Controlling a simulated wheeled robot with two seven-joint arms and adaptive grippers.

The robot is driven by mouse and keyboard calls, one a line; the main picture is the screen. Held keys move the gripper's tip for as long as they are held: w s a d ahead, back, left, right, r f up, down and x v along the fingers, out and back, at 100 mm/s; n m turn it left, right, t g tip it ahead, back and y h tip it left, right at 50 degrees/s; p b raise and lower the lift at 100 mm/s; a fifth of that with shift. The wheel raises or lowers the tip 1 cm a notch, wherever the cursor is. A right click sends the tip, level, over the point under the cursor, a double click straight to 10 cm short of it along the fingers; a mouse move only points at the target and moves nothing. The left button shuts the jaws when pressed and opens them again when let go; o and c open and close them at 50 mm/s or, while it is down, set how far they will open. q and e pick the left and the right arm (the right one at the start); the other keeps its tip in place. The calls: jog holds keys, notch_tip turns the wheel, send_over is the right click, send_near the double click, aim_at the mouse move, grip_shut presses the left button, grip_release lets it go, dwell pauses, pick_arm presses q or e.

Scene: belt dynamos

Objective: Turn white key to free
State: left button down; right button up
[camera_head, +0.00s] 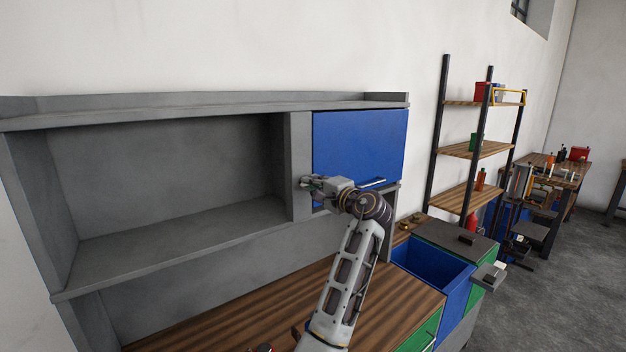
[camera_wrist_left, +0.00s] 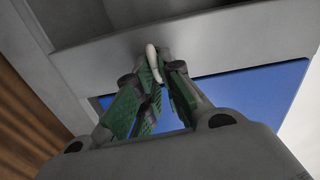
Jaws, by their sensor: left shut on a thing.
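My left gripper (camera_head: 310,184) is at the grey upright post beside the blue cabinet door (camera_head: 360,143). In the left wrist view, the fingertips with green pads (camera_wrist_left: 162,72) are shut on a small white key (camera_wrist_left: 152,58). The key stands out from the grey frame, and its top end shows bent between and above the fingertips. The blue door also shows behind the fingers in the left wrist view (camera_wrist_left: 248,92). In the head view the key is too small or hidden by the gripper. My right gripper is not in view.
The grey cabinet has an open compartment (camera_head: 180,170) left of the post. A wooden worktop (camera_head: 270,305) lies below. An open blue drawer (camera_head: 432,268) and a green cabinet (camera_head: 465,238) stand at the right. A shelf rack (camera_head: 468,150) stands farther back.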

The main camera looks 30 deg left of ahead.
pick_arm(q)
jog(key=shift+m, duration=0.6)
jog(key=c, duration=1.6)
grip_release()
jog(key=shift+w+f, duration=0.1)
jog(key=shift+o, duration=0.2)
jog(key=shift+d, duration=0.1)
jog(key=v, duration=1.2)
jog(key=shift+f, duration=0.1)
